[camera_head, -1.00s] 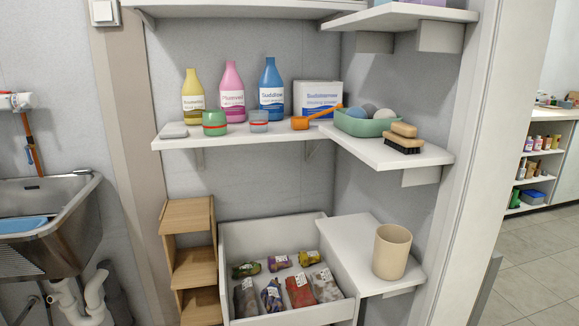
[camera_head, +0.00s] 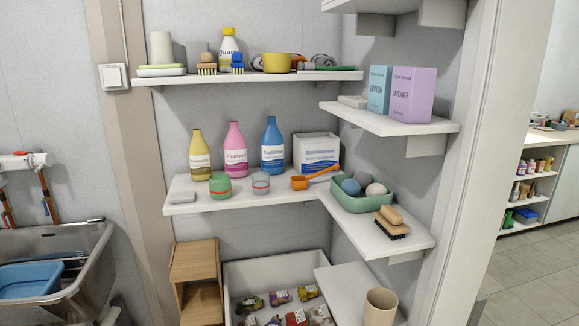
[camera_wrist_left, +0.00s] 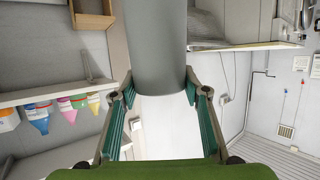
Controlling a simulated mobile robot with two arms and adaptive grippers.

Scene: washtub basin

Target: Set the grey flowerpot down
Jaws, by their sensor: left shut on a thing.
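In the left wrist view, my left gripper (camera_wrist_left: 158,97) is shut on a plain grey round-sided thing, which looks like the grey flowerpot (camera_wrist_left: 158,40). Its green-lined fingers stand on either side of the pot's near end. The far end of the pot runs out of the top of that view, so its rim and base cannot be told apart. The pot is held in the air, and no surface is seen touching it. Neither gripper nor the grey pot shows in the head view. My right gripper is in no view.
The top shelf (camera_head: 260,78) holds a pale cylinder (camera_head: 161,48), brushes and a yellow bowl (camera_head: 276,63). The middle shelf (camera_head: 185,205) holds bottles and jars. A beige pot (camera_head: 380,307) stands on the low right shelf (camera_head: 345,281). A sink (camera_head: 85,247) is at left.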

